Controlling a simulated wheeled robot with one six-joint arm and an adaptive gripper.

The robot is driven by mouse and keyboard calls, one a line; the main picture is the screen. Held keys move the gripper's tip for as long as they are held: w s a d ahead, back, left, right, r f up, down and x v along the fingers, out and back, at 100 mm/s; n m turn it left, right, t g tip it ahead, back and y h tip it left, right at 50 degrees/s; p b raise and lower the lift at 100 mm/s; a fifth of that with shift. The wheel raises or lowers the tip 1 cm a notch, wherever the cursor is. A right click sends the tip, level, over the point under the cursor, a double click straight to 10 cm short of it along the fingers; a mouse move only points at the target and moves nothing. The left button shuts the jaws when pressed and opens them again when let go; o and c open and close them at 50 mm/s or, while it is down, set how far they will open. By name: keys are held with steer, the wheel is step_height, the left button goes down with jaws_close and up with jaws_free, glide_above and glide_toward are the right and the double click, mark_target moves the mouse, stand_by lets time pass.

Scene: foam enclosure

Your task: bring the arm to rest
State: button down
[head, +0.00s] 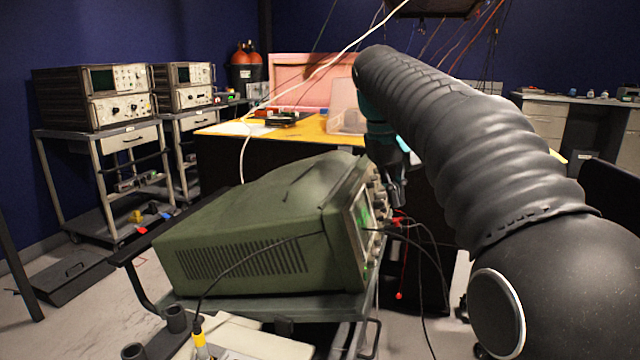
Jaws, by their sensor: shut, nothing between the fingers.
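My arm (455,135) is a thick, dark ribbed sleeve that reaches from the lower right up to the top middle, then bends down. Below the bend, a teal wrist part shows partly behind the sleeve. My gripper (397,197) is small and dark, points down, and is shut and empty. It hangs just right of the front panel of a green oscilloscope (245,235). I cannot tell whether it touches the knobs or cables there.
The oscilloscope stands on a grey cart (300,307) with black cables hanging from its front. A yellow-topped table (312,130) stands behind. Instrument racks (97,140) line the left wall. A drawer desk (545,112) is at the back right. Some floor at left is clear.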

steer(key=s+d+f+m+t+y, duration=0.1)
steer(key=s+f+t, duration=0.1)
steer(key=s+f, duration=0.8)
steer(key=s+d+f+m+t+y, duration=0.1)
steer(key=s+f, duration=0.9)
steer(key=s, duration=0.7)
steer(key=shift+s+m+t+y, duration=0.15)
steer(key=shift+m+t+y, duration=0.15)
steer(key=shift+m+t, duration=0.1)
steer(key=shift+a, duration=0.15)
